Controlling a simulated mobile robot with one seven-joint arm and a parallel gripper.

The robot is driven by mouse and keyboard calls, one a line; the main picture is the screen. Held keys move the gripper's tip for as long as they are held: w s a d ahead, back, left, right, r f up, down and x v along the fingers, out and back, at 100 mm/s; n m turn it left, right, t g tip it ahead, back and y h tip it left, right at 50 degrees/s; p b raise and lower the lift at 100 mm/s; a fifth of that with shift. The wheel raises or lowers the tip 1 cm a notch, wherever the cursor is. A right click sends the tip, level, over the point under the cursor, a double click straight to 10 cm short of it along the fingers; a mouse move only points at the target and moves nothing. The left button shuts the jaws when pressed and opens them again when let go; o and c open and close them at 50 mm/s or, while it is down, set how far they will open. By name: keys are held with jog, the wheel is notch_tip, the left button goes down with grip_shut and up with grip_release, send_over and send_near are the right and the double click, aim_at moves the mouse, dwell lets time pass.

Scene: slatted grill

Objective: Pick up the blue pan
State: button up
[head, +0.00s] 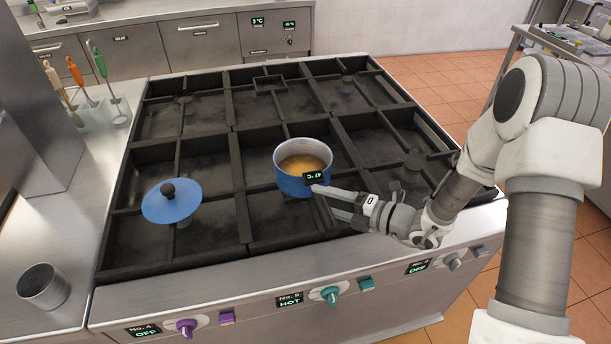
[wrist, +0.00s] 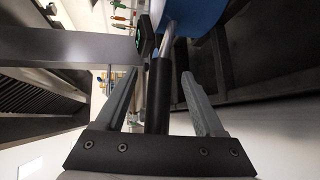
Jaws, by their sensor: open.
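The blue pan (head: 302,168) stands on the middle of the grill's front half, with a brownish-yellow content inside and a small display on its right front. My gripper (head: 330,201) is at the pan's lower right, its two fingers pointing left toward the pan. In the wrist view the open fingers (wrist: 160,98) stand on either side of the pan's handle (wrist: 160,95), which has a dark grip and a metal shaft. They appear apart from the handle. Part of the blue pan (wrist: 192,14) shows at the top of the wrist view. The handle is mostly hidden in the head view.
A blue lid (head: 160,205) with a black knob lies on the grill's left. The dark slatted grill (head: 240,180) has raised bars. Control knobs line the front panel (head: 300,290), one display reading HOT. A metal cup (head: 43,287) and standing utensils (head: 80,80) are on the left counter.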

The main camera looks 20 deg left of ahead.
jog(key=shift+x, duration=1.1)
grip_shut()
dwell(0.5)
jog(key=shift+w+r, duration=0.1)
